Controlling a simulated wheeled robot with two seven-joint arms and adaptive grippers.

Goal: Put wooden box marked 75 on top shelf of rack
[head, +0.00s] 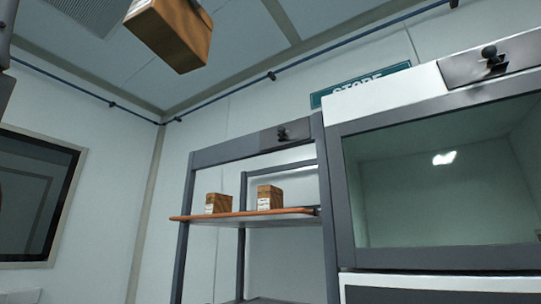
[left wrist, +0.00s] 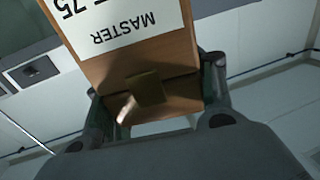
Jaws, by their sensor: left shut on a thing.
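The wooden box marked 75 (head: 175,38) is high at the top of the head view, tilted, with its upper part cut off. In the left wrist view the box (left wrist: 150,62) shows a white label reading "MASTER" and "75". My left gripper (left wrist: 155,90) is shut on it, with a finger at each side. The rack (head: 183,240) stands at the middle of the head view, with an orange-brown top shelf (head: 245,219). The held box is up and left of this shelf, clear of it. My right gripper is not in view.
Two wooden boxes stand on the shelf, one at left (head: 219,203) and one near the middle (head: 270,197), with a gap between. A glass-fronted cabinet (head: 430,180) adjoins the rack's right side. A dark upper beam (head: 235,149) crosses above the shelf.

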